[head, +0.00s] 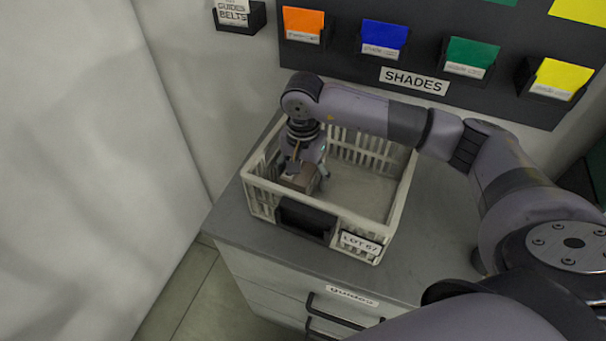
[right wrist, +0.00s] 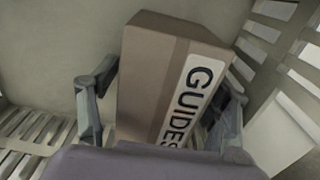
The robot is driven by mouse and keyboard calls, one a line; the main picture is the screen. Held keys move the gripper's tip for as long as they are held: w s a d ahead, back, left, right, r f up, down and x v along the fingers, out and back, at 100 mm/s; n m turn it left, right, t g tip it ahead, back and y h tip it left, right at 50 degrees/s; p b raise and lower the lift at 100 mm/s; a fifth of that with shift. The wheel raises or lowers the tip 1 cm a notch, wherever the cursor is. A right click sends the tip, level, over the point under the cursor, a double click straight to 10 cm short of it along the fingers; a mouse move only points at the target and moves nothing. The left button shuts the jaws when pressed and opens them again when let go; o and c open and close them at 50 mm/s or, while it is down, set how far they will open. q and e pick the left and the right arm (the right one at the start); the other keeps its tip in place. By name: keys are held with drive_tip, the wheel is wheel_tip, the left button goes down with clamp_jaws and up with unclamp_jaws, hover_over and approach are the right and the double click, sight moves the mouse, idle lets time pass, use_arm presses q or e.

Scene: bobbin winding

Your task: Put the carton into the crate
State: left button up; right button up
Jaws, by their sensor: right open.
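The carton (right wrist: 150,80) is a brown box with a white label reading GUIDES. In the head view the carton (head: 299,178) is inside the crate, near its left side and partly hidden by my gripper. The crate (head: 398,203) is white and slatted, with a LOT 67 label, and stands on a grey cabinet top. My right gripper (head: 304,174) reaches down into the crate over the carton. In the right wrist view its open fingers (right wrist: 165,108) stand on either side of the carton. My left gripper is not in view.
The grey cabinet (head: 270,262) has drawers with black handles. Behind it, a dark board (head: 350,60) labelled SHADES carries several coloured card holders. A pale wall (head: 90,130) stands at left. The right part of the crate floor is bare.

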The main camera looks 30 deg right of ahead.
sight(303, 164)
drive_tip(key=shift+r, duration=0.1)
drive_tip(key=shift+r+p, duration=0.3)
drive_tip(key=shift+p, duration=0.2)
drive_tip(key=shift+r+p, duration=0.45)
drive_tip(key=shift+p, duration=0.1)
drive_tip(key=shift+w+r+b, duration=0.1)
drive_tip(key=shift+r+b, duration=0.3)
drive_tip(key=shift+b, duration=0.3)
wheel_tip(303, 164, up, 10)
drive_tip(key=b, duration=0.2)
drive_tip(key=shift+f+b, duration=0.1)
drive_tip(key=shift+b, duration=0.2)
drive_tip(key=shift+r, duration=0.45)
drive_tip(key=shift+f, duration=0.1)
